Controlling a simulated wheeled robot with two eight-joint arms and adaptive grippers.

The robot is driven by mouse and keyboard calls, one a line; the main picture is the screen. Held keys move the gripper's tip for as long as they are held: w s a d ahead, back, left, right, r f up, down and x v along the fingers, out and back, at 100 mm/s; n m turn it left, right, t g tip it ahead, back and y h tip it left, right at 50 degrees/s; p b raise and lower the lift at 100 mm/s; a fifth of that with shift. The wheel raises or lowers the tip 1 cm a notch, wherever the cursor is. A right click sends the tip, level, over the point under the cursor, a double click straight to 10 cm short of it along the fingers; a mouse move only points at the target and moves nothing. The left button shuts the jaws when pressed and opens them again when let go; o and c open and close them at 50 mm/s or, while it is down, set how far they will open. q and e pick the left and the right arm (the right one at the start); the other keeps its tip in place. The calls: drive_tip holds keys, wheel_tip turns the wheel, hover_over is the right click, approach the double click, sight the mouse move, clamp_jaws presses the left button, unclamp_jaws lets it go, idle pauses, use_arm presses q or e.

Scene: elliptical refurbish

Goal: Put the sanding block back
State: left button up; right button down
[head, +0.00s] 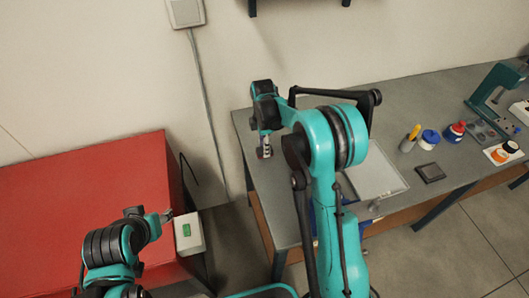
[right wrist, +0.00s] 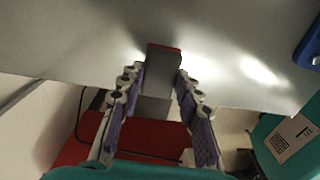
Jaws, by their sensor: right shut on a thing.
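My right gripper (head: 264,148) is low over the left end of the grey workbench (head: 245,125). In the right wrist view its fingers (right wrist: 160,80) are shut on the sanding block (right wrist: 163,62), a dark grey block with a red edge at its far end. The block is over the bench surface near the bench edge; I cannot tell whether it touches it. In the head view the block is small and mostly hidden by the gripper. My left gripper (head: 167,216) is at lower left, beside a red cabinet, too small to tell its jaws.
A pale tray (head: 378,180) lies mid-bench, partly behind my right arm. A dark square pad (head: 430,172), a blue jar (head: 428,139), a red-and-blue bottle (head: 454,132) and a teal press (head: 495,85) stand to the right. The red cabinet (head: 85,190) is left, with a white box (head: 189,234) beside it.

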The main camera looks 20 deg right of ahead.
drive_tip(key=shift+f+b, duration=0.3)
drive_tip(key=shift+f, duration=1.25)
drive_tip(key=c, duration=1.1)
unclamp_jaws()
drive_tip(key=shift+f, duration=0.15)
drive_tip(key=shift+o, duration=0.2)
